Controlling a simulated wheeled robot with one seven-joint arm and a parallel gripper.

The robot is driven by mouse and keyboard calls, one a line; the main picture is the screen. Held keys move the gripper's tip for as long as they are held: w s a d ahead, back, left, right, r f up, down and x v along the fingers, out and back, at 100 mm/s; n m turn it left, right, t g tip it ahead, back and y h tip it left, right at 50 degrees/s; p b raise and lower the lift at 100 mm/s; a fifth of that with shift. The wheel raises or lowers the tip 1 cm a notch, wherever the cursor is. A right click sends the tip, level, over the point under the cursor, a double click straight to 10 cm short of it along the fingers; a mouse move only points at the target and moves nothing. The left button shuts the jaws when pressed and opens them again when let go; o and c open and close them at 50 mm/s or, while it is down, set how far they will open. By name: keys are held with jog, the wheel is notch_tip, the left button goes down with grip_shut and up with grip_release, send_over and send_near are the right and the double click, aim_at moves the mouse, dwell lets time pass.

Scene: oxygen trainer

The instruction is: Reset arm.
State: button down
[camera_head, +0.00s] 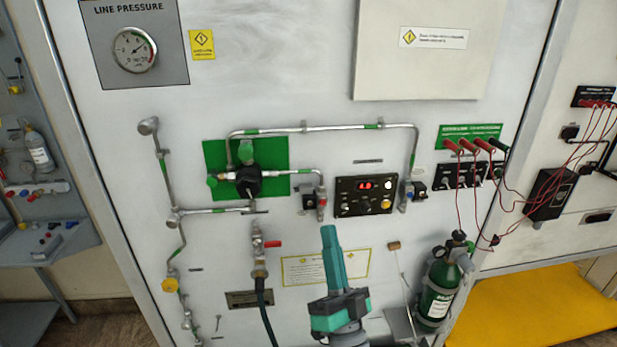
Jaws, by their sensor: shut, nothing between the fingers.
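My gripper (330,238) is teal and grey and rises from the bottom middle of the head view. Its fingers point up and are shut with nothing between them. It is in front of the lower middle of the white trainer panel (270,75), and its arm covers part of a yellow label (298,270). I cannot tell how far it is from the panel. Only the end of the arm shows; the rest is below the picture.
A black control box (365,196) with a red display and a green regulator plate (272,160) with pipes are above my gripper. A green oxygen cylinder (435,300) stands to the right. A red-handled valve (272,244) with a black hose is left. A yellow surface (540,310) lies lower right.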

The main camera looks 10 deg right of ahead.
jog(key=s+a+f+g+h, duration=0.25)
jog(key=s+f, duration=0.45)
jog(key=f, duration=0.4)
jog(key=s+a+f+g+h, duration=0.15)
jog(key=s+a+f, duration=0.25)
jog(key=s+f, duration=0.5)
jog(key=s+a+f+n+g, duration=0.1)
jog(key=s+f+n+g, duration=0.2)
jog(key=s+f, duration=0.4)
jog(key=s+a+f+n+g, duration=0.1)
jog(key=s+f+g, duration=0.3)
jog(key=s, duration=0.9)
notch_tip(320, 180, down, 3)
jog(key=shift+s+a+n+y, duration=0.3)
jog(key=shift+a+n+y, duration=0.1)
jog(key=shift+n, duration=0.5)
jog(key=shift+w, duration=0.15)
